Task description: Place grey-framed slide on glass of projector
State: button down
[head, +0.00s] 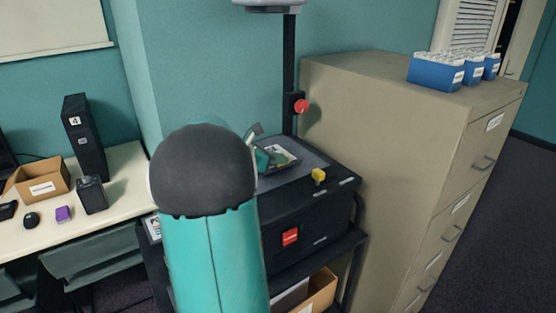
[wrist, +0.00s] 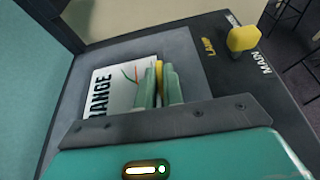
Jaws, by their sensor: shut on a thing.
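The projector (head: 310,210) is a black box with a lamp post behind it and a flat grey glass top (head: 315,168). The slide (head: 283,154) lies over the glass, with a grey frame around a pale printed picture. The gripper's palm hides the slide's near part. I cannot tell whether the slide touches the glass.
A yellow lamp knob (wrist: 243,38) stands on the projector's top beside the glass. A red knob (head: 301,106) is on the post (head: 289,75). A tan filing cabinet (head: 375,150) stands close on the right, with blue boxes (head: 436,73) on top. A desk (head: 125,180) is at left.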

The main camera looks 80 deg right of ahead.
jog(key=shift+f, duration=0.3)
jog(key=c, duration=2)
grip_release()
jog(key=shift+f, duration=0.1)
jog(key=o, duration=0.5)
jog(key=shift+w+a+r, duration=0.1)
jog(key=shift+r, duration=0.15)
jog(key=v, duration=1.1)
jog(key=shift+w+a+r, duration=0.15)
jog(key=shift+w+a, duration=0.1)
